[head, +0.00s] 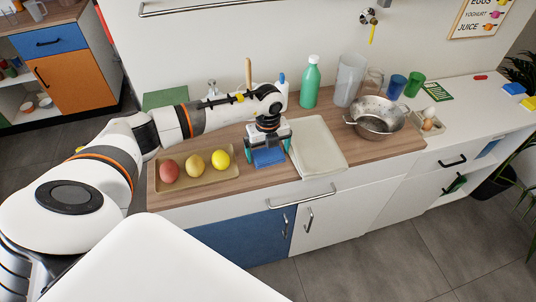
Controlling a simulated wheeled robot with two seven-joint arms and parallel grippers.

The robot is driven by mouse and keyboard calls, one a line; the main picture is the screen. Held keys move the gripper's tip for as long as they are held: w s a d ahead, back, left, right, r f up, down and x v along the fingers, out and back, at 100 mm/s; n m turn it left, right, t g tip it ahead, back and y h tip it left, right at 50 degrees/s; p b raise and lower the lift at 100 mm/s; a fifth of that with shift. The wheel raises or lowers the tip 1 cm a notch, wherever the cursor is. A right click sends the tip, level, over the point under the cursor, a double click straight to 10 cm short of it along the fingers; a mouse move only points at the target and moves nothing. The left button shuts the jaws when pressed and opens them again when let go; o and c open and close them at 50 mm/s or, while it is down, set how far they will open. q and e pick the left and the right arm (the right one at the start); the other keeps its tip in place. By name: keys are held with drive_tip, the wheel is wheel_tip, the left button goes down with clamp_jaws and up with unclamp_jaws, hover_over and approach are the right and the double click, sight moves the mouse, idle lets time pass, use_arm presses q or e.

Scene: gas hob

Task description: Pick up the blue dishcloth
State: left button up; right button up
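The blue dishcloth (269,157) lies on the wooden worktop near its front edge, between the tray of fruit and a pale rectangular basin. My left gripper (268,152) is over it, pointing down. Its two teal-tipped fingers are spread apart, one at each side of the cloth. The gripper body hides the back of the cloth, and I cannot tell whether the fingertips touch it. My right gripper is not in view.
A tray (205,183) with red, tan and yellow fruit stands left of the gripper. The pale basin (318,146) is close on the right. Farther right are a metal colander (377,117) and several cups. A green bottle (310,84) stands behind.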

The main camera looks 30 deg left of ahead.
sight(268, 153)
use_arm(q)
drive_tip(key=c, duration=0.7)
drive_tip(key=shift+r+b, duration=1.15)
drive_tip(key=shift+r, duration=3.9)
drive_tip(key=shift+c, duration=0.2)
